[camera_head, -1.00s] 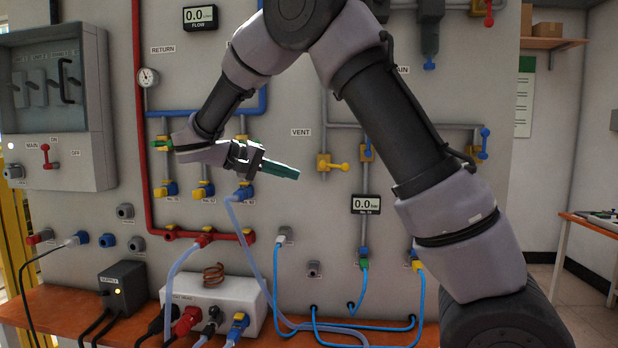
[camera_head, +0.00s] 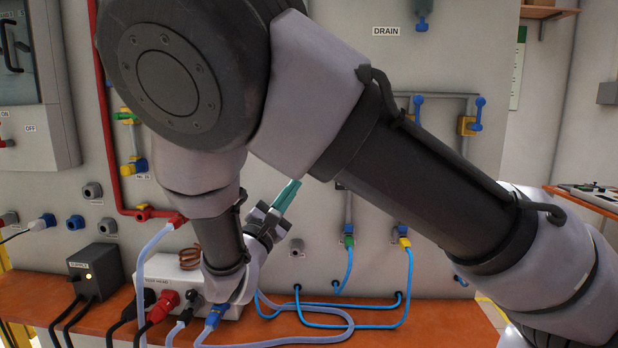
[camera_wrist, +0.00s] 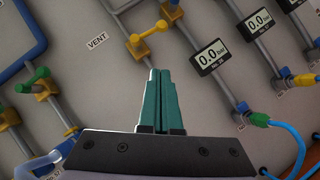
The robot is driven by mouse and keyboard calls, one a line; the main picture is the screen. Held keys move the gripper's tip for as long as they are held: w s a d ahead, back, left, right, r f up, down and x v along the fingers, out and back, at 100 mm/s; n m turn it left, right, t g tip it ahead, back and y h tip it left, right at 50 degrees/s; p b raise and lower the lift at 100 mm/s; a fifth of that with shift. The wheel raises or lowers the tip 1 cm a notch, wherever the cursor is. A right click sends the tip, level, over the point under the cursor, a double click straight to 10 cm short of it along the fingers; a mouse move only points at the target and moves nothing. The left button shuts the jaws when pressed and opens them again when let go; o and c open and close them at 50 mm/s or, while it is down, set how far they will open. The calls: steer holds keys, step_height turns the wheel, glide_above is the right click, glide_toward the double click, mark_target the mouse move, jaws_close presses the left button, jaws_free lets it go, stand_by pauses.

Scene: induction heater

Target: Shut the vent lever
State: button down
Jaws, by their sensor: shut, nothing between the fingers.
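The vent lever (camera_wrist: 149,33) is a yellow handle on a yellow valve body beside the VENT label (camera_wrist: 97,41) in the wrist view. Its handle lies roughly crosswise to its grey pipe. In the head view my arm hides this lever. My gripper (camera_wrist: 161,72) has teal fingers pressed together with nothing between them. In the wrist view the fingertips point at the panel, just below the lever in the picture, and a gap shows between them. In the head view my gripper (camera_head: 287,195) points up and to the right in front of the panel.
A green-handled valve (camera_wrist: 37,82) is at left. Pressure displays (camera_wrist: 210,57) hang at right. Hoses (camera_head: 408,270) and a white box (camera_head: 178,277) occupy the orange bench (camera_head: 270,325) below.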

steer(key=w+d+r, duration=0.5)
steer(key=w+r, duration=0.1)
steer(key=w, duration=0.1)
steer(key=shift+w+d+r, duration=0.25)
steer(key=shift+d+r, duration=0.05)
steer(key=shift+d, duration=0.1)
steer(key=shift+d+r, duration=0.45)
steer(key=shift+r, duration=0.2)
steer(key=shift+w, duration=0.1)
